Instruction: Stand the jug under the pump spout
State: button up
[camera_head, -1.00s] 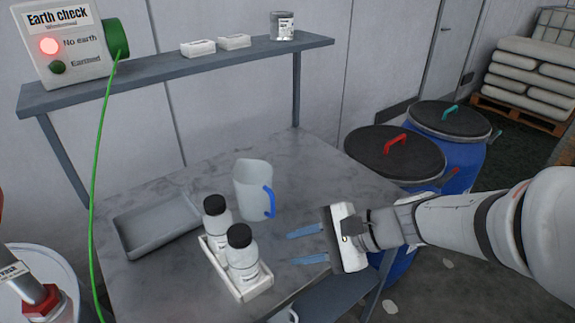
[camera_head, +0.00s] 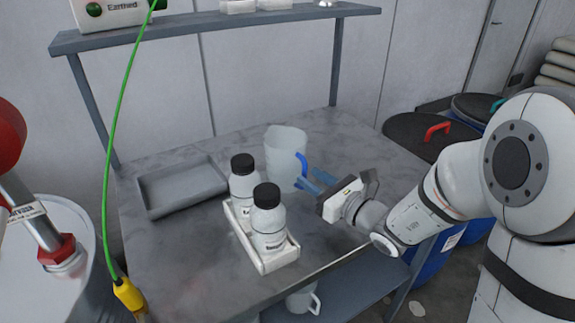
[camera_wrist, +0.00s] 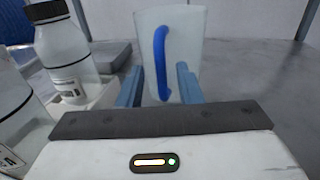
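The jug (camera_head: 282,153), translucent with a blue handle (camera_head: 302,164), stands upright on the grey table (camera_head: 330,225). My gripper (camera_head: 312,181) is open, its blue fingers pointing at the handle side. In the wrist view, the jug (camera_wrist: 189,45) is straight ahead, and its handle lies between the fingers of my gripper (camera_wrist: 160,88) in the picture. I cannot tell whether the fingers reach around the handle; no grasp shows. A grey pipe with a red fitting (camera_head: 57,250) rises from a drum (camera_head: 70,215) at the left, possibly the pump; no spout is identifiable.
Two black-capped bottles (camera_head: 268,222) stand in a white carrier (camera_head: 278,260) near the jug. A grey tray (camera_head: 180,187) lies at the left. A green cable (camera_head: 113,150) hangs by the drum. A jug with a white handle (camera_head: 303,299) sits on the lower shelf. Blue drums stand right.

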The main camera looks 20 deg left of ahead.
aim_at(304, 173)
jog(key=x, duration=0.3)
jog(key=shift+w+a, duration=0.15)
jog(key=shift+a, duration=0.1)
grip_shut()
